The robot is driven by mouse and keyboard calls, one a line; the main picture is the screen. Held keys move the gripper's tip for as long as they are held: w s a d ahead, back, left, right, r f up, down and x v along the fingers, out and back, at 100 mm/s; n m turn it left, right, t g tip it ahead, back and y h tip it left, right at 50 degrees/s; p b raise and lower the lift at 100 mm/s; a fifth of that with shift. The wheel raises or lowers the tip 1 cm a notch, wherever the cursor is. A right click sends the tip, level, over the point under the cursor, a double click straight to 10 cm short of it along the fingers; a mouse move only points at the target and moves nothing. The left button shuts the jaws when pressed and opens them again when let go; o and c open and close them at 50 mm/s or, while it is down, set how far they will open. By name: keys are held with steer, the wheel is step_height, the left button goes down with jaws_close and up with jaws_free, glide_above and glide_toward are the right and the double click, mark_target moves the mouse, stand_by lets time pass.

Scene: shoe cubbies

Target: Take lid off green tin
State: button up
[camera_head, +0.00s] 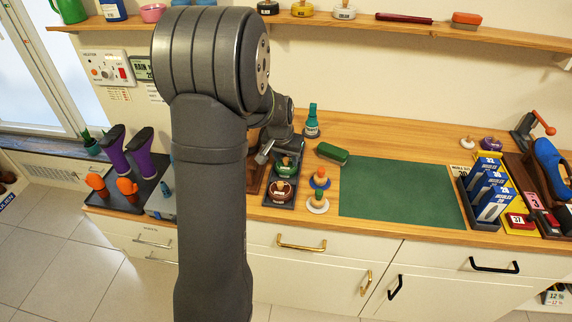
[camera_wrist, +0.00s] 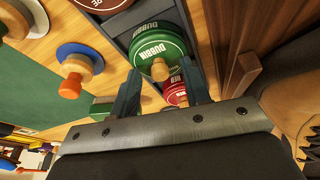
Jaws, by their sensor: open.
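The green tin (camera_wrist: 148,43) reads "DUBBIN" and has a wooden knob (camera_wrist: 160,70) on its lid. It sits in a dark tray (camera_wrist: 118,22), and the lid looks seated on it. My gripper (camera_wrist: 165,74) is open, its two dark fingers on either side of the knob's line; I cannot tell whether they are level with the knob. Nothing is held. In the head view the green tin (camera_head: 286,170) is in the tray, just below my gripper (camera_head: 272,152), whose fingers are partly hidden there.
A red tin (camera_wrist: 176,92) is beside the green one, and a brown tin (camera_head: 279,191) shares the tray. Knobbed discs (camera_head: 319,180) and a green brush (camera_head: 332,153) are to the right. The green mat (camera_head: 400,192) is clear. A wooden post (camera_wrist: 242,74) stands close to my right finger.

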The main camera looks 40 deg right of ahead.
jaws_close()
steer(key=shift+r, duration=0.1)
